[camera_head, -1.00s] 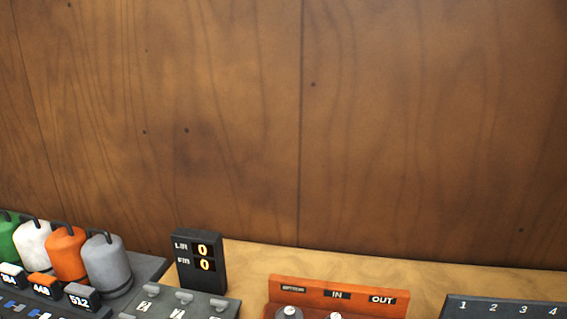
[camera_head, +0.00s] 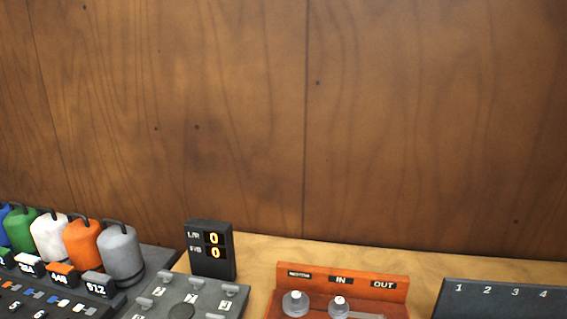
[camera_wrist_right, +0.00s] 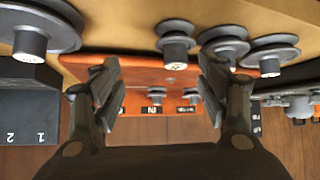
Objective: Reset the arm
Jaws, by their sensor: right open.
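My right gripper (camera_wrist_right: 160,92) is in the right wrist view, with its two dark fingers spread apart and nothing between them. Past the fingers lies the orange panel (camera_wrist_right: 130,68), with several grey knobs and pegs around it. In the head view the orange panel (camera_head: 342,284) stands at the bottom centre, with labels reading IN and OUT and two pale round knobs. My left gripper is not in either view, and neither gripper shows in the head view.
A row of coloured weights (camera_head: 84,244) with number labels stands at the lower left. A dark display (camera_head: 210,250) reads 0 and 0. A dark numbered box (camera_head: 500,300) is at the lower right. A wooden wall (camera_head: 300,120) rises behind the tan table (camera_head: 255,262).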

